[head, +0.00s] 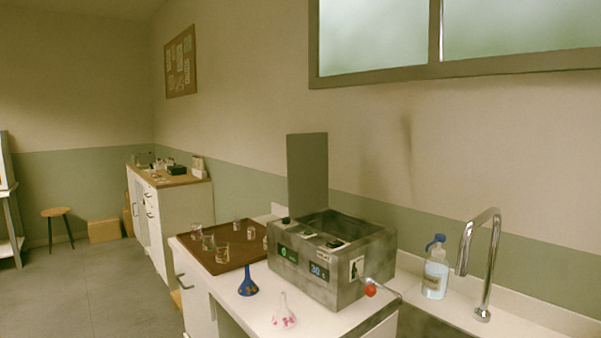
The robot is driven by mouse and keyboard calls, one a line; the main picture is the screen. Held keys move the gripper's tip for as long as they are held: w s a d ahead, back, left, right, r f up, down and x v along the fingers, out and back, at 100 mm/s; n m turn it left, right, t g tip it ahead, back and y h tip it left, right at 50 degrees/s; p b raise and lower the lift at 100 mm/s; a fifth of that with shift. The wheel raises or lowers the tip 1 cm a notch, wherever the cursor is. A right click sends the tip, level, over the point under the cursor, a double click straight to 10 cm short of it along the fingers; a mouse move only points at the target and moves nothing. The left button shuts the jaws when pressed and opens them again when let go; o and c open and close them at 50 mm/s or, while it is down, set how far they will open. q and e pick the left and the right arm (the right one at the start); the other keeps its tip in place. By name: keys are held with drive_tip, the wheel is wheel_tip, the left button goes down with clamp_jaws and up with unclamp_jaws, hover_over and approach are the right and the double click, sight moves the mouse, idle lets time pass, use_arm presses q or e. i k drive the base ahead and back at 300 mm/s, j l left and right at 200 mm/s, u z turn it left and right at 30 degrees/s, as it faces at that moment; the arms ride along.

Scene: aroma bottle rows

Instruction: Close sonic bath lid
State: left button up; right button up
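The sonic bath (305,278) is a grey metal box with small lit displays on its front, standing on the white counter. Its lid (307,171) is a flat grey-green panel standing upright at the bath's back left edge. The bath's top is open and its dark inside partly shows. A small lever with a red knob (370,290) sticks out low at its right side. Neither of my grippers is in view.
A brown tray (205,262) with several small glasses stands left of the bath. A blue funnel-shaped flask (247,281) and a clear one with pink spots (284,312) stand near the front edge. A bottle (435,272) and a tall faucet (487,258) are at right.

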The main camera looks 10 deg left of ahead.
sight(307, 154)
drive_tip(key=i+j+z, duration=0.25)
drive_tip(key=j, duration=0.4)
drive_tip(key=i+j+z, duration=0.15)
drive_tip(key=j+z, duration=0.15)
drive_tip(key=j, duration=0.4)
drive_tip(key=i+j+z, duration=0.1)
drive_tip(key=j+z, duration=0.15)
drive_tip(key=j, duration=0.5)
drive_tip(key=j+z, duration=0.25)
drive_tip(key=j, duration=0.45)
